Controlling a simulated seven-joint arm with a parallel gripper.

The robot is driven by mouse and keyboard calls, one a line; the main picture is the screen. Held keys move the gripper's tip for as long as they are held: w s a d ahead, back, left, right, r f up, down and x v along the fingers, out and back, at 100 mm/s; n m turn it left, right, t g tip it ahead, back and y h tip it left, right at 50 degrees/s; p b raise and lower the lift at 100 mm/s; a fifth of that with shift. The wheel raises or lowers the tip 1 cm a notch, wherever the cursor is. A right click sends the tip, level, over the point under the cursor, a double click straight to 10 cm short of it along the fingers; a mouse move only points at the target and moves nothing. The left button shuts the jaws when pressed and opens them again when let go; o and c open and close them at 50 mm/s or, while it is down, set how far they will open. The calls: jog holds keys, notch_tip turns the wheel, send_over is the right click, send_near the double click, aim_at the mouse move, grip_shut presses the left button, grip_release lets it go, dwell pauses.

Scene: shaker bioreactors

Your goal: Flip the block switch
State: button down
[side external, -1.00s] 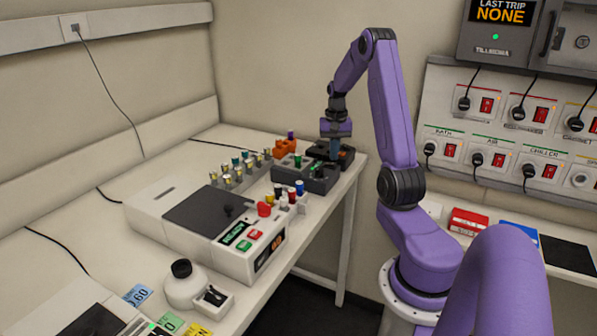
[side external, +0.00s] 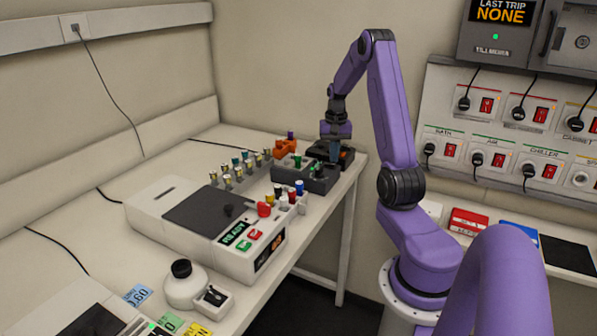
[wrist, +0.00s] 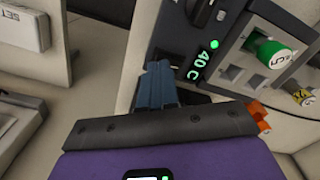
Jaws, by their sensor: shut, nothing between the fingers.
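A dark grey heating block (side external: 318,184) stands near the far end of the bench. In the wrist view its front face (wrist: 232,32) shows a green "40 C" readout and a lit green light. A black switch (wrist: 201,13) is on that face, partly cut off at the top edge; its position is unclear. My gripper (side external: 335,158) points down beside the block in the side view. In the wrist view my gripper (wrist: 160,72) has its blue fingers together and empty, close to the block's face, below and left of the switch. I cannot tell whether they touch the block.
A green-capped vial (wrist: 270,53) sits in the block. A white shaker unit (side external: 150,200) reading "READY" lies nearer. The bench edge runs close by on the right. Wall switches (side external: 486,105) are farther right.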

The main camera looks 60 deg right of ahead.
jog(key=shift+f, duration=0.6)
dwell(0.4)
jog(key=shift+r, duration=3.5)
